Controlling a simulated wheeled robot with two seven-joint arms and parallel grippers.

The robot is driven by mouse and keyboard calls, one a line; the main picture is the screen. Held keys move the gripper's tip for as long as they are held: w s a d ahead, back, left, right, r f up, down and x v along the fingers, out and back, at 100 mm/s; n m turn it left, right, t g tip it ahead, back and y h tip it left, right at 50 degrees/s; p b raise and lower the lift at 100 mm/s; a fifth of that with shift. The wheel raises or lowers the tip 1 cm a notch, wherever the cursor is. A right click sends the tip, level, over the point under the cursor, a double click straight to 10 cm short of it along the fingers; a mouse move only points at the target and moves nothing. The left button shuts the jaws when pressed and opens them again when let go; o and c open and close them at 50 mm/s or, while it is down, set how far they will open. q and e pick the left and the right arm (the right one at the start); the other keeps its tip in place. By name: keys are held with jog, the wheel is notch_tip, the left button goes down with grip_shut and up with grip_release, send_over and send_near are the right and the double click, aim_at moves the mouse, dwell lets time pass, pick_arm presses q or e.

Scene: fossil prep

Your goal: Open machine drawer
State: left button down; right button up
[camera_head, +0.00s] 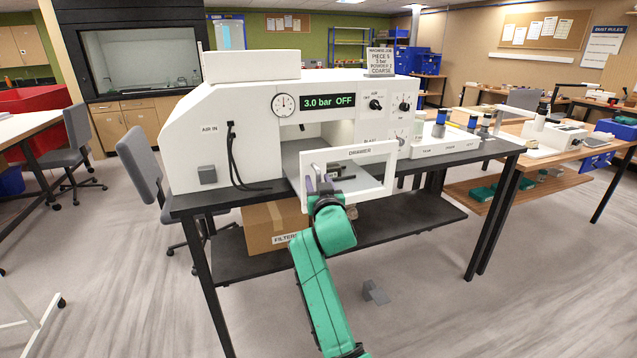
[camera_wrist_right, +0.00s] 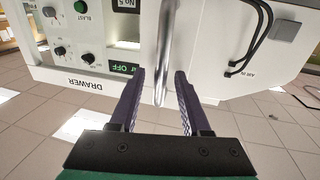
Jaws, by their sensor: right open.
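The white machine (camera_head: 240,125) stands on a dark bench, and its display reads "3.0 bar OFF". Its drawer front (camera_head: 377,180), a white panel labelled DRAWER, stands out ahead of the machine body, with a grey interior behind it. My right gripper (camera_head: 325,180) is at the left part of this front and hides some of it. In the right wrist view a metal handle bar (camera_wrist_right: 164,45) runs between the two spread fingers of my right gripper (camera_wrist_right: 159,85). Visible gaps separate the bar from both fingers. My left gripper is not in view.
A cardboard box (camera_head: 272,228) labelled FILTER sits on the bench's lower shelf (camera_head: 400,225). A grey chair (camera_head: 140,165) stands left of the bench. A small grey block (camera_head: 375,293) lies on the floor. The floor in front is otherwise mostly clear.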

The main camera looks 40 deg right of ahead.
jog(key=shift+s, duration=0.1)
jog(key=b+v, duration=0.3)
jog(key=v, duration=1.1)
jog(key=shift+a+b, duration=0.2)
jog(key=shift+b, duration=0.15)
jog(key=shift+s, duration=0.15)
